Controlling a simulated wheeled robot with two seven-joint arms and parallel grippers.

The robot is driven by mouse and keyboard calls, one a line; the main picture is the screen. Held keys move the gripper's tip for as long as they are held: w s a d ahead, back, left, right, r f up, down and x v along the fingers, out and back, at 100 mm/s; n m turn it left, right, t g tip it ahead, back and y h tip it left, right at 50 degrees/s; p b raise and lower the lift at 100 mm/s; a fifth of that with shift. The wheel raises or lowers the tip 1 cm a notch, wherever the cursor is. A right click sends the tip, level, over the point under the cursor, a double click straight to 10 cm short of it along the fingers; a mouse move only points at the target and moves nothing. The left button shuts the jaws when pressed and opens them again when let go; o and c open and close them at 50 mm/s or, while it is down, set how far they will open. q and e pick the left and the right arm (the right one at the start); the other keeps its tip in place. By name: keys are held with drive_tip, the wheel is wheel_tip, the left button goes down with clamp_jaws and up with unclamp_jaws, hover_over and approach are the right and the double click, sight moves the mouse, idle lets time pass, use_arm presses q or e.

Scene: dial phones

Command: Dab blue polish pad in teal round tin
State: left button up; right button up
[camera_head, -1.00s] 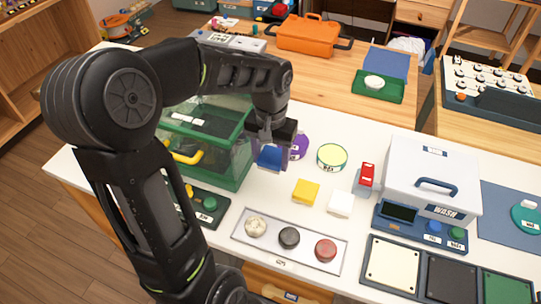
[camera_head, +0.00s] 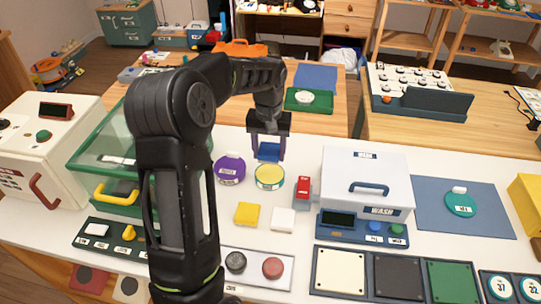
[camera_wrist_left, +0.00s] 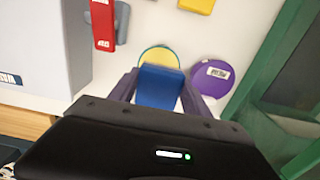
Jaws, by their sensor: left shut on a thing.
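My left gripper (camera_head: 268,152) is shut on the blue polish pad (camera_head: 269,151) and holds it in the air behind the round tin (camera_head: 269,177) in the head view. The tin has a teal side and a yellow top. In the left wrist view the blue pad (camera_wrist_left: 159,87) sits between the fingers and covers the near part of the tin (camera_wrist_left: 158,55). I cannot tell the exact gap between pad and tin. A purple round tin (camera_head: 230,169) stands just left of the teal one. My right gripper is not in view.
A yellow pad (camera_head: 247,214) and a white pad (camera_head: 283,220) lie in front of the tin. A red-topped holder (camera_head: 303,188) and the white WASH box (camera_head: 366,183) stand to the right. A green-framed glass case (camera_head: 100,165) stands to the left.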

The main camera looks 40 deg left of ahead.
sight(269, 176)
use_arm(q)
drive_tip(key=shift+f, duration=0.15)
wheel_tip(269, 176, down, 5)
drive_tip(key=b, duration=0.4)
drive_tip(key=shift+f, duration=0.4)
drive_tip(key=shift+f+b, duration=0.5)
drive_tip(key=shift+f, duration=0.05)
idle(2.1)
drive_tip(key=shift+r+p, duration=2.6)
drive_tip(key=shift+r, duration=1)
